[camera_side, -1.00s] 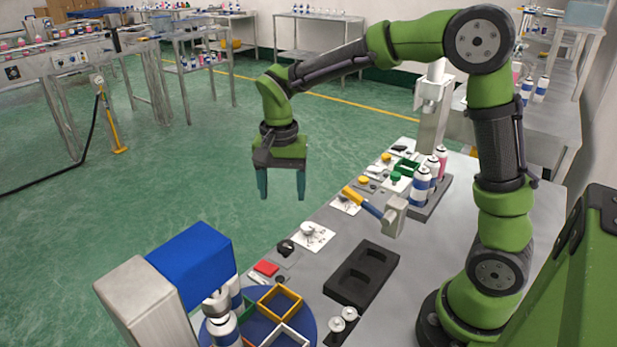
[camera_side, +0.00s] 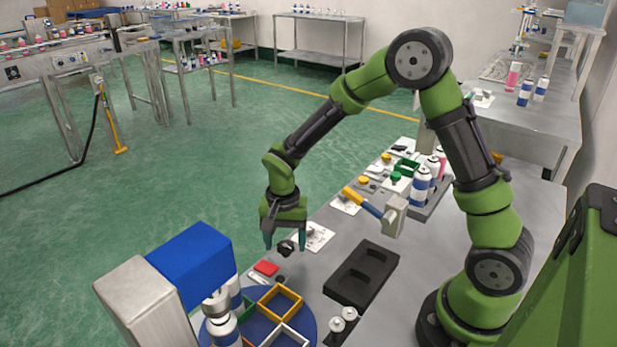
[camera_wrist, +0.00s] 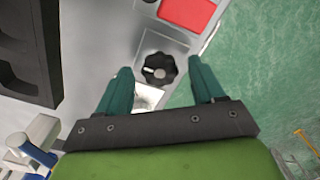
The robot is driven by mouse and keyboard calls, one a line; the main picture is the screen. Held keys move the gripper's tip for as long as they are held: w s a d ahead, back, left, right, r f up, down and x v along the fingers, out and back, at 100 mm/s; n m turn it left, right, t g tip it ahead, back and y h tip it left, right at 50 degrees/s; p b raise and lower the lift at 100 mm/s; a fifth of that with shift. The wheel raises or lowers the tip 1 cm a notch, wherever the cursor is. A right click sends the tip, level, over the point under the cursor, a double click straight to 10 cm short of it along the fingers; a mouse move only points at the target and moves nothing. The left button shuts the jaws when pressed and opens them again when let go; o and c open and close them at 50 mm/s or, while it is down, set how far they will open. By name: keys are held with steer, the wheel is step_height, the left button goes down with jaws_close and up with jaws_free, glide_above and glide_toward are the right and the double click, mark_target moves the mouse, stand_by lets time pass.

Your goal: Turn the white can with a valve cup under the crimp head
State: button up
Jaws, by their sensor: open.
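The blue round turntable (camera_side: 258,328) at the bottom left carries coloured square frames. A black lobed knob (camera_side: 287,248) sits on a small plate at the table's edge. It also shows in the wrist view (camera_wrist: 158,68), between and ahead of my fingers. My gripper (camera_side: 286,243) points down above the knob, open and empty; in the wrist view its fingers (camera_wrist: 161,88) are spread apart, not touching the knob.
A red block (camera_side: 266,268) lies beside the knob. Several cans (camera_side: 425,185) stand in a rack further back.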

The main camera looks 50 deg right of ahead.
steer(key=c, duration=1.1)
steer(key=shift+o, duration=0.2)
steer(key=shift+n, duration=0.3)
steer(key=n, duration=0.3)
steer(key=shift+n, duration=0.4)
steer(key=n, duration=1.3)
steer(key=shift+n, duration=0.3)
